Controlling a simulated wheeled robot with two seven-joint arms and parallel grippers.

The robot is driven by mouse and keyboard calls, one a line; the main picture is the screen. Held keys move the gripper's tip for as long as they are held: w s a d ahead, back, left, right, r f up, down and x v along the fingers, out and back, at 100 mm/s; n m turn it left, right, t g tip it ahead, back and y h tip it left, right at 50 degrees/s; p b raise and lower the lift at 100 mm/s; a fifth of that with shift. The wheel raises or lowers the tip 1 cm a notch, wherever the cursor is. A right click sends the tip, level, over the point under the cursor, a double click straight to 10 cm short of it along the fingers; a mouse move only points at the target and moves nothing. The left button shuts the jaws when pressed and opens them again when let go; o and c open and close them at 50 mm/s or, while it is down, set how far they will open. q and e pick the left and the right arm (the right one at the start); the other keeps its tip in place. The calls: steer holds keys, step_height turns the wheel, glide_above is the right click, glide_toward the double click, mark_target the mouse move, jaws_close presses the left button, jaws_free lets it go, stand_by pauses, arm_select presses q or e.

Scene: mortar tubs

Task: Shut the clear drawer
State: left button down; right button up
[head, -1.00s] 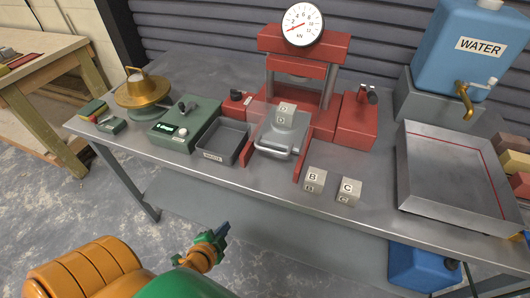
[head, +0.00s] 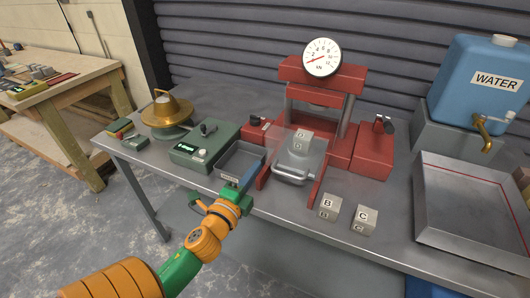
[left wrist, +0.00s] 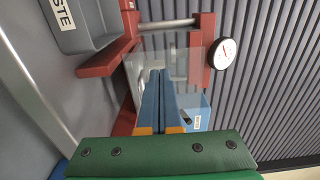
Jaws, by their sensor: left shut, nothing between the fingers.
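The clear drawer (head: 314,153) stands out from the front of the red press (head: 356,146), with a silver bar handle (head: 293,181) across its front. A cube marked D (head: 301,140) shows within it. My left gripper (head: 249,172) is over the table's front edge, left of the handle and apart from it, in front of the grey waste tray. In the left wrist view its blue fingers (left wrist: 161,98) are together with nothing between them. The press and clear panel (left wrist: 180,58) show beyond them. My right gripper is not in view.
The grey waste tray (head: 230,158) sits left of the drawer. Cubes B (head: 328,206) and C (head: 365,219) stand to the right of the handle near the table edge. A large metal tray (head: 470,235) and a blue water tank (head: 480,85) are at the right.

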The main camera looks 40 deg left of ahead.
mark_target(270, 149)
arm_select(q)
steer(key=x, duration=0.5)
steer(key=shift+r+p, duration=0.1)
steer(key=shift+p, duration=0.2)
steer(key=shift+w+a, duration=0.1)
steer(key=shift+w, duration=0.6)
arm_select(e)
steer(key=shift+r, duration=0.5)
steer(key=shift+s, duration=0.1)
